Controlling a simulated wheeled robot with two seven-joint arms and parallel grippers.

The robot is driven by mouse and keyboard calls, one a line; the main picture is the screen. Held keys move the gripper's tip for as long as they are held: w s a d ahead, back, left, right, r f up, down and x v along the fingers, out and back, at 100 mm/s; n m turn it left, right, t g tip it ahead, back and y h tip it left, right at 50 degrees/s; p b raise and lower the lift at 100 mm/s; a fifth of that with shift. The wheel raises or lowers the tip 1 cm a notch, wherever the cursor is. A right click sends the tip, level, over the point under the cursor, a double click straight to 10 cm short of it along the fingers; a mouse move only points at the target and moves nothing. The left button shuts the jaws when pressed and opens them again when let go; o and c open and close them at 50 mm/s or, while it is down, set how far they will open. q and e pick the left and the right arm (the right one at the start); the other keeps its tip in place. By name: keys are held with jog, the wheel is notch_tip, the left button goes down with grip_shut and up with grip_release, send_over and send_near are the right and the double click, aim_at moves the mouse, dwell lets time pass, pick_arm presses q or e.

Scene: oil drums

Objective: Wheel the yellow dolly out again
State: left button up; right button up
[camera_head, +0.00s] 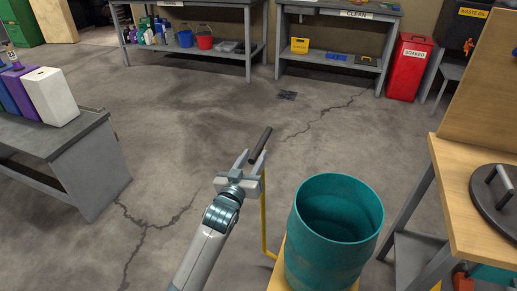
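The yellow dolly (278,277) is at the lower middle, mostly hidden under a teal, open-topped drum (325,250). Its thin yellow upright (264,215) rises at the drum's left to a dark bar grip (261,144). My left gripper (253,156) is at the near end of this grip. Its two fingers are spread, with the grip's end between them or just above them; I cannot tell if they touch. My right gripper is out of view.
A workbench with a dark round lid (493,195) stands close at the drum's right. A grey table (60,140) with containers is at the left. Shelved benches and a red bin (409,68) line the back. The cracked floor between is open.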

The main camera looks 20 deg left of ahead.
aim_at(258, 149)
pick_arm(q)
jog(key=shift+w+d, duration=0.1)
jog(key=shift+w, duration=2.3)
grip_shut()
